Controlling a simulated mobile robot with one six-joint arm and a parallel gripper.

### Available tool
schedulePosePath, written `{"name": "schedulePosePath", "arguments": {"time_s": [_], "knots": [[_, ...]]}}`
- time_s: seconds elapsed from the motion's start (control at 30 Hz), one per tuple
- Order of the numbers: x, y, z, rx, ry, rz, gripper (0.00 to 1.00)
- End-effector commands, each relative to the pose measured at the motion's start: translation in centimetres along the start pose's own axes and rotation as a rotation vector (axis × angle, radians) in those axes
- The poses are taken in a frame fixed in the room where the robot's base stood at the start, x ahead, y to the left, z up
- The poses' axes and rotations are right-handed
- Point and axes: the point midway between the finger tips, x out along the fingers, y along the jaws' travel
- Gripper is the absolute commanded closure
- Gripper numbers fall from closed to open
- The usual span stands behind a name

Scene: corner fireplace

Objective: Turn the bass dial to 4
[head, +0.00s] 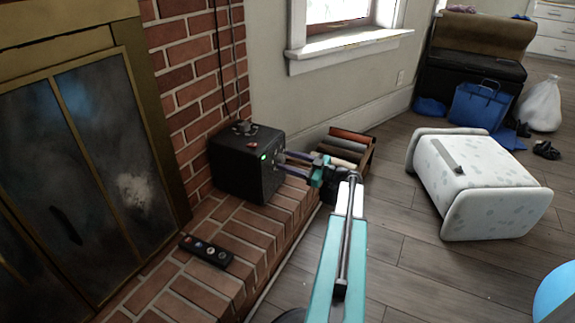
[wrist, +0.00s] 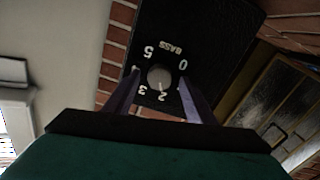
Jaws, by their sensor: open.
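The black speaker box (head: 247,165) stands on the brick hearth, with a green light on its front. In the wrist view, its front panel (wrist: 215,30) carries the word BASS and a round grey dial (wrist: 159,77). The numbers appear upside down: 0, 2, 3 and 5 are readable, while the 1 and 4 are mostly covered by the fingers. A pale mark on the dial points toward the 2. My gripper (head: 281,163) is open at the panel, its fingers (wrist: 158,85) on either side of the dial. I cannot tell whether they touch it.
A remote-like black panel (head: 206,251) lies on the hearth (head: 270,228) in front of the speaker. A crate of logs (head: 345,150) stands right of it. A white patterned ottoman (head: 478,185) is on the wood floor. A glass-doored fireplace (head: 80,170) is at left.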

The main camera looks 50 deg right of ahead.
Motion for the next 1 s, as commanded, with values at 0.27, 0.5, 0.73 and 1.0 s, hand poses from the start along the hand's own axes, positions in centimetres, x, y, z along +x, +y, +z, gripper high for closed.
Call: {"name": "schedulePosePath", "arguments": {"time_s": [0.27,0.5,0.73,1.0], "knots": [[0.7,0.0,0.0,0.0,0.0,0.001,0.5],[0.6,0.0,0.0,0.0,0.0,0.001,0.63],[0.7,-0.7,-0.2,0.0,0.0,0.0,0.9],[0.4,-0.1,0.0,0.027,0.0,-0.002,0.91]]}}
